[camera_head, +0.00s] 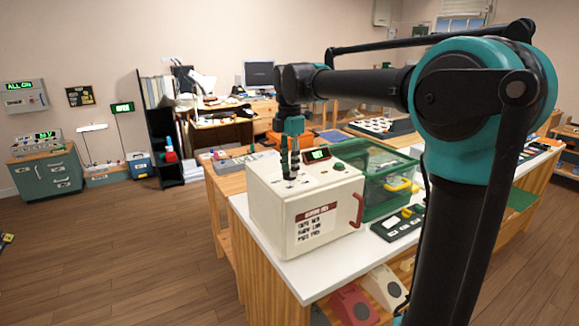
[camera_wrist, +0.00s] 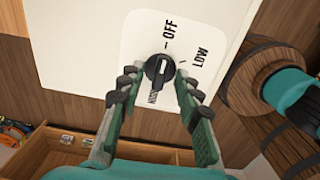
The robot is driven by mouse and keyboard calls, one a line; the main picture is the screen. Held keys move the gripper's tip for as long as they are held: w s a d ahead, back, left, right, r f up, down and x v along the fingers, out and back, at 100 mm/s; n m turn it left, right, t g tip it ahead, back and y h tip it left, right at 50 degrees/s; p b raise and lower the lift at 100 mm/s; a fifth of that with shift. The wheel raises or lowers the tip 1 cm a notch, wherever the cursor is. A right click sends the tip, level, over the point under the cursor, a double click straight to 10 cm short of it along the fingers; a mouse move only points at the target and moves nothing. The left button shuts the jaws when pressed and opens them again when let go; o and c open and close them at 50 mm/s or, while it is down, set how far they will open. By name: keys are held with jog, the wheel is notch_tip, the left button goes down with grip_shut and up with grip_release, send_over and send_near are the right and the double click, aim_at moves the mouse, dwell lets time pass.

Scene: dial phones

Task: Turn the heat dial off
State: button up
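The heat dial (camera_wrist: 158,68) is a round black knob with a white line, on a white plate marked OFF, LOW and a third word that is hard to read. The white line slants up, slightly right; I cannot tell exactly which mark it is set to. My gripper (camera_wrist: 158,77) is open, with one finger on each side of the knob; contact is unclear. In the head view my gripper (camera_head: 290,177) points down at the top of a cream box (camera_head: 270,205) with a red side handle (camera_head: 357,210). The dial is not clear there.
A lit green display (camera_head: 317,154) and a green button (camera_head: 338,167) sit on the box top. A green clear-sided crate (camera_head: 385,165) stands close on the right, with a black switch panel (camera_head: 395,228) in front. White tabletop (camera_head: 290,262) is bare at the front.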

notch_tip(320, 180, up, 12)
jog(key=shift+f, duration=0.2)
dwell(0.4)
